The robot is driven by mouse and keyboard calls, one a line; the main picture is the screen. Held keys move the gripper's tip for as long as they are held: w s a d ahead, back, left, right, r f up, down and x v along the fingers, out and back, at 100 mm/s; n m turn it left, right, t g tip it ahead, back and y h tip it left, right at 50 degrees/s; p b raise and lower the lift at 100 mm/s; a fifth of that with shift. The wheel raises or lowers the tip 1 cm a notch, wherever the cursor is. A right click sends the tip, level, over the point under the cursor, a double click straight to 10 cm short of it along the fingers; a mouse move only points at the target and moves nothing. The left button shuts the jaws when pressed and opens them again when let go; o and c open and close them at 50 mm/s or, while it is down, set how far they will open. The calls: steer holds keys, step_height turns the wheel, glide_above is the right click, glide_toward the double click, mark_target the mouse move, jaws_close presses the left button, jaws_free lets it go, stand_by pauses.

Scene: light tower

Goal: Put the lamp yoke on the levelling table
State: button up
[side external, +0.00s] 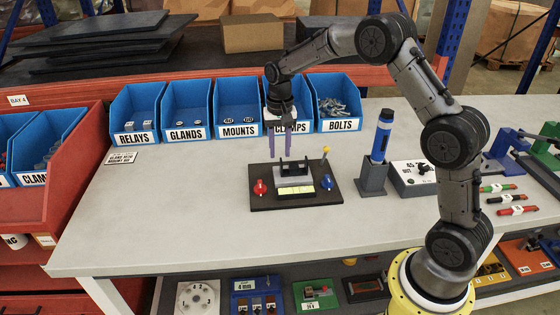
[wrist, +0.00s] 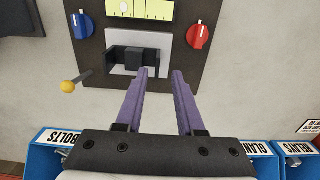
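The levelling table appears to be the dark base plate (side external: 262,203) with a red knob (side external: 260,187), a blue knob (side external: 327,183) and a yellow-green level vial (side external: 296,190). A black U-shaped bracket with a block between its arms, apparently the lamp yoke (side external: 293,167), is on its light grey plate; it also shows in the wrist view (wrist: 138,62). I cannot tell whether it is seated or fixed there. My gripper (side external: 281,155) has purple fingers pointing down, apart and empty, above the back of the base. In the wrist view, the fingertips (wrist: 160,72) are near one end of the bracket.
A yellow-ball lever (side external: 326,150) rises from the base's back corner. Blue bins (side external: 186,110) line the table's back. The table's left is mostly clear.

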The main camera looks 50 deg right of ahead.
steer(key=s+a+r+n+t, duration=0.1)
steer(key=s+a+r, duration=0.1)
steer(key=s+r, duration=0.35)
steer(key=s+a+r+n+t, duration=0.1)
steer(key=s+a+r, duration=0.1)
steer(key=r, duration=0.7)
steer(key=s+a+n+t, duration=0.1)
steer(key=s+a+n, duration=0.2)
steer(key=s, duration=0.8)
steer(key=s+a+n+t, duration=0.2)
steer(key=s+n, duration=0.2)
steer(key=s, duration=0.8)
steer(key=shift+s+a+f+t, duration=0.2)
steer(key=shift+a+t, duration=0.1)
steer(key=shift+a, duration=0.1)
